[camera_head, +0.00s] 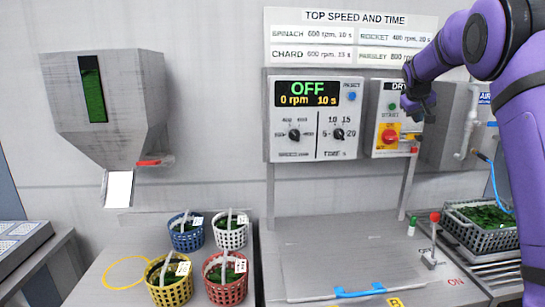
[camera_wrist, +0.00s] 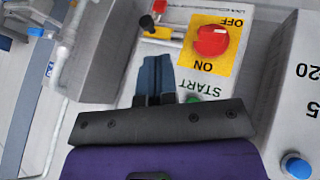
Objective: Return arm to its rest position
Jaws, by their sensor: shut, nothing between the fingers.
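My purple arm reaches in from the right in the head view. My gripper (camera_head: 419,107) is in front of the dryer control box (camera_head: 376,145), near its right side. In the wrist view my gripper (camera_wrist: 156,62) has its fingers together with nothing between them. The red knob (camera_wrist: 210,40) on its yellow plate is just beyond the fingers, and the green START button (camera_wrist: 193,99) is partly hidden behind the gripper. I cannot tell whether the fingers touch the box.
The dial panel (camera_head: 314,118) reads OFF, 0 rpm, 10 s. Blue, white, yellow and red baskets (camera_head: 226,290) of greens stand on the left counter below a grey hopper (camera_head: 105,100). A grey basket (camera_head: 485,238) of greens sits at right, near a red-knobbed lever (camera_head: 434,217).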

